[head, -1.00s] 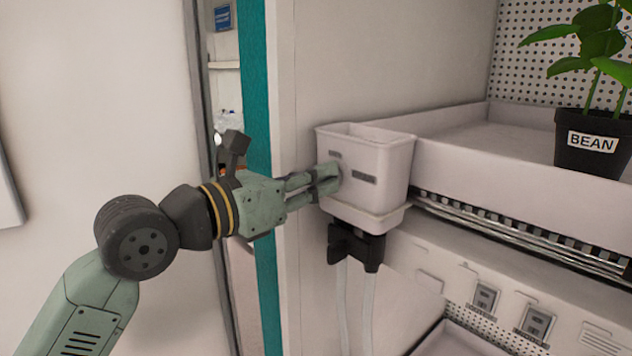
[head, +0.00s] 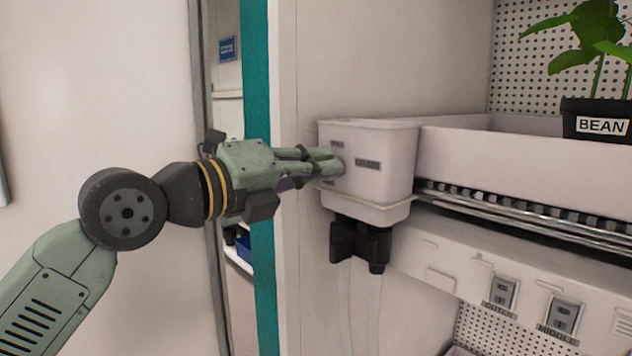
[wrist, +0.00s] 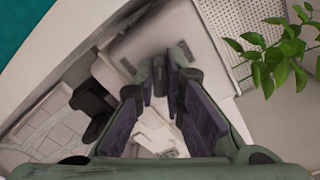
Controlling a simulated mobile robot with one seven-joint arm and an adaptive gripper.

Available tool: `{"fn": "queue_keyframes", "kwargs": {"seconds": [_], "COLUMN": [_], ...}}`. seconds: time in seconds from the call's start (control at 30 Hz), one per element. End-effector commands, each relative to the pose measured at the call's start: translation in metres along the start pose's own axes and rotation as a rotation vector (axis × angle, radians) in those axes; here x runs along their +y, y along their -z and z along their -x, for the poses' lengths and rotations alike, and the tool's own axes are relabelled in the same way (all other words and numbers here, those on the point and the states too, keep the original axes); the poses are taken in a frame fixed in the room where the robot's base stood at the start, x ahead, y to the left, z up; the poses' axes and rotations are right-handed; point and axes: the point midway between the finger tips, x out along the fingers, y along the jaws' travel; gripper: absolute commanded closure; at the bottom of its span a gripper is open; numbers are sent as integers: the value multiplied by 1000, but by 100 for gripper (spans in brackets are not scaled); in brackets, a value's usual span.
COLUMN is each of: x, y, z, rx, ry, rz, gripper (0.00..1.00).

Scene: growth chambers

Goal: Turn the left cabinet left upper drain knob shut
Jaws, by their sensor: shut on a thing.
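A white drain box (head: 395,160) hangs on the cabinet's front left corner, at the end of the upper tray. My gripper (head: 335,164) reaches in from the left, fingertips at that face between the labels. Its fingers are shut on the drain knob, which they hide almost fully, so its angle cannot be told. The wrist view shows the fingers (wrist: 170,78) close together against the box (wrist: 140,48).
A black valve block (head: 360,242) with two pale tubes hangs under the box. The upper tray (head: 470,158) runs right, with a potted bean plant (head: 598,122). A panel with switches (head: 565,312) lies below. A teal door edge (head: 257,90) stands behind my gripper.

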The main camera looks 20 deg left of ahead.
Motion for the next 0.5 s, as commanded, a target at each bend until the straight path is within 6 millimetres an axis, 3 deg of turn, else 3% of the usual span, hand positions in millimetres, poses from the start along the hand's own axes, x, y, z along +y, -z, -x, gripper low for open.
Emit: {"fn": "queue_keyframes", "kwargs": {"seconds": [0.5], "x": [2], "y": [2], "z": [-1], "rx": [2], "ry": [-3], "rz": [440], "gripper": [100]}}
